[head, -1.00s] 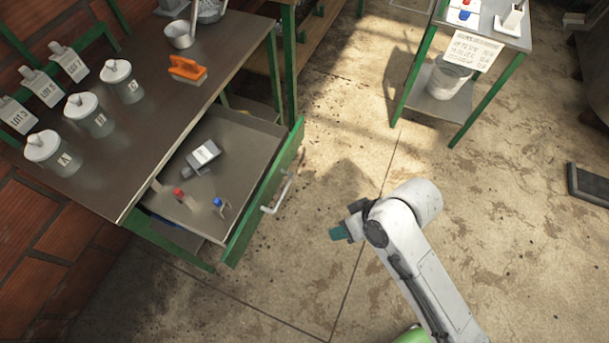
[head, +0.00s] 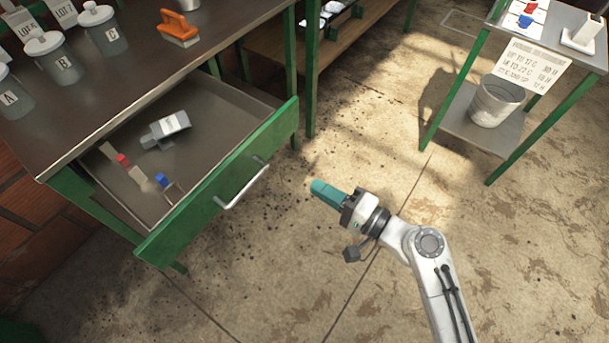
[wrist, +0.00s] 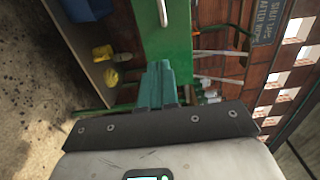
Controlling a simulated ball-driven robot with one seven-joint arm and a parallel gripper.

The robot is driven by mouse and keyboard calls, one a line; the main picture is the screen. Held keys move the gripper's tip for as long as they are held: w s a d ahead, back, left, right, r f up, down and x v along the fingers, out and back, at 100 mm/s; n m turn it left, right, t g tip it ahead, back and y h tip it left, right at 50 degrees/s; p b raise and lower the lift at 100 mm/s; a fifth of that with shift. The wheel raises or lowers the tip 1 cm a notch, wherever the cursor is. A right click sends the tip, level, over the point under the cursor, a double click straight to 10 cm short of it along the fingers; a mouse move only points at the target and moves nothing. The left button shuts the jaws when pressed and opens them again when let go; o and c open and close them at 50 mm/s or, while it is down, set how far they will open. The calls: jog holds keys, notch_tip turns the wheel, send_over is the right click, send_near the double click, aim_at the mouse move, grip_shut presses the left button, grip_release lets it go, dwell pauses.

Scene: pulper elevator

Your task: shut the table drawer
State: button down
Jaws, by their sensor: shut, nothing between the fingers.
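The table drawer (head: 222,182) stands pulled out from the metal-topped table (head: 150,62). Its green front carries a pale bar handle (head: 243,187). Inside lie a grey labelled bottle (head: 166,128), a piece with a red part (head: 124,162) and a piece with a blue part (head: 162,181). My gripper (head: 318,187), with teal fingers, is shut and empty, to the right of the drawer front and apart from it. In the wrist view the fingers (wrist: 155,85) point toward the green drawer front (wrist: 167,50), with the handle (wrist: 163,12) at the top edge.
Labelled jars (head: 56,58) and an orange-handled brush (head: 178,28) stand on the table. A side stand (head: 545,62) with a bucket (head: 496,101) on its lower shelf is at the right. The floor (head: 300,270) around my arm is clear.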

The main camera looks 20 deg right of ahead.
aim_at(262, 154)
jog(key=x, duration=1.3)
jog(key=shift+w+a+p, duration=0.1)
jog(key=shift+a+p, duration=0.05)
jog(key=shift+p, duration=0.2)
jog(key=shift+w, duration=0.1)
